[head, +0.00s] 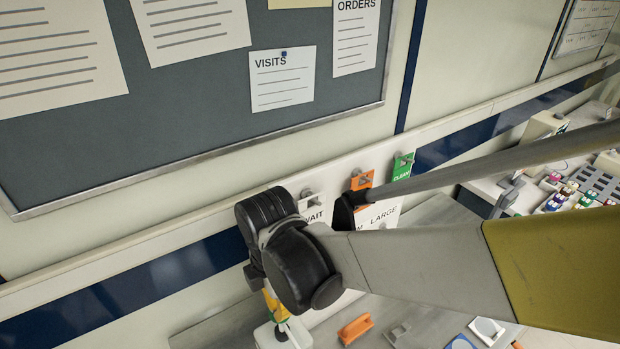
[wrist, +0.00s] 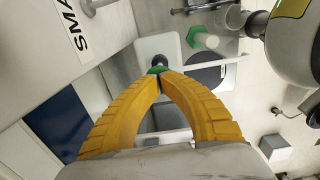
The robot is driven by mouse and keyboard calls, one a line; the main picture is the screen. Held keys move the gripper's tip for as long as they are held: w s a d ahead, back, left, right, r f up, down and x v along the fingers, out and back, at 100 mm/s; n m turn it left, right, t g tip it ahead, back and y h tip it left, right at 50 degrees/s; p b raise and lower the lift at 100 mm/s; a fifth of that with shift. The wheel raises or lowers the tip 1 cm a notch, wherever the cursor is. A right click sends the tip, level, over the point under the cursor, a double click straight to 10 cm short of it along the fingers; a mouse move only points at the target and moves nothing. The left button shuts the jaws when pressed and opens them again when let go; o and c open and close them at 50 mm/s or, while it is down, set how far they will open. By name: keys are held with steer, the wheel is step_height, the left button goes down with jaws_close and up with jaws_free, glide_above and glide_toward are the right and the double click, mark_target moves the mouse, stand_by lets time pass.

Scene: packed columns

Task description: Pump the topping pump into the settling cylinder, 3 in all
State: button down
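My gripper (wrist: 159,76) has its two yellow fingers brought together at the tips, with no object visible between them. The tips are over or against a small green part with a dark round knob (wrist: 160,62), which looks like the top of the topping pump; contact is unclear. A white body (wrist: 153,46) lies beyond it. In the head view, my gripper (head: 272,303) points down toward a white container (head: 290,336) with green at its top. A pale cylinder with a green hexagonal end (wrist: 200,42), possibly the settling cylinder, is right of the tips in the wrist view.
A clear vessel (wrist: 231,18) is near the pale cylinder. A dark disc (wrist: 207,78) lies beside the pump. In the head view, an orange piece (head: 356,328) lies on the grey bench, and orange (head: 362,181) and green (head: 402,167) tags hang on the wall behind.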

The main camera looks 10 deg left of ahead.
steer(key=shift+r+p, duration=2.05)
steer(key=shift+r, duration=0.85)
step_height(320, 180, up, 5)
steer(key=p, duration=0.3)
